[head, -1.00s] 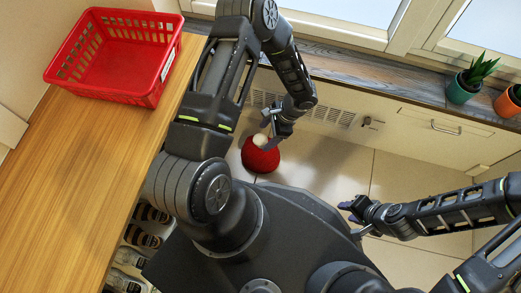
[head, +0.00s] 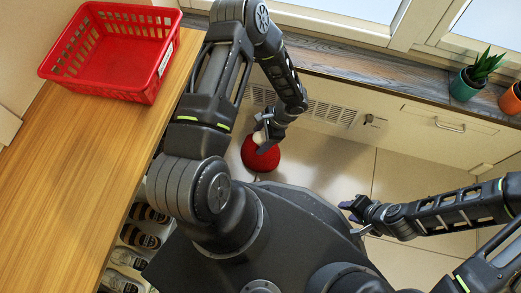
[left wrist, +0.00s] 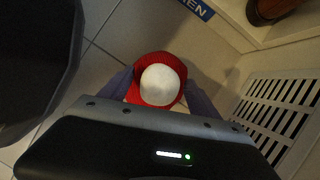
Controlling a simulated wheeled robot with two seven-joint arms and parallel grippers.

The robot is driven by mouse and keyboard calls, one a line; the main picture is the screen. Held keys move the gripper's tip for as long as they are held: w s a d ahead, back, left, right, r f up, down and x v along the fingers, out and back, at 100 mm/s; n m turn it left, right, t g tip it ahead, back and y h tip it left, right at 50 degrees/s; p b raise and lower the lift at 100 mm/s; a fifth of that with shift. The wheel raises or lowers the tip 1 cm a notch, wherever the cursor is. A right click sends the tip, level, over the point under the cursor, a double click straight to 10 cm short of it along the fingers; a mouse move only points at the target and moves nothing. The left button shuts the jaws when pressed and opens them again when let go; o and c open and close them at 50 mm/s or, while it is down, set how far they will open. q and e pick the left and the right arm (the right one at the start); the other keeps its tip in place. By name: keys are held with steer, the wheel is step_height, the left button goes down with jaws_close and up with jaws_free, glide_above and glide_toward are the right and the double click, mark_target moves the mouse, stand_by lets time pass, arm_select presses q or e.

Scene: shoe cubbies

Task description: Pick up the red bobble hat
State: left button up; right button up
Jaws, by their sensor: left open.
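The red bobble hat (head: 258,157) sits on the tiled floor below the window wall, its white bobble on top. In the left wrist view the white bobble (left wrist: 160,85) is centred between the two fingers, with the red knit (left wrist: 152,60) around it. My left gripper (head: 264,139) is right over the hat, pointing down, with its fingers open on either side of the bobble. I cannot tell whether the fingers touch it. My right gripper (head: 350,215) is over the floor to the right, away from the hat; its jaw gap is unclear.
A wooden bench top (head: 90,170) with a red plastic basket (head: 110,50) is at the left, with shoes (head: 140,237) in cubbies beneath. A vent grille (left wrist: 280,110) and wall lie close to the hat. Potted plants (head: 466,86) stand on the sill.

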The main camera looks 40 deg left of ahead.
stand_by(0.3)
arm_select(q)
jaws_close()
stand_by(0.6)
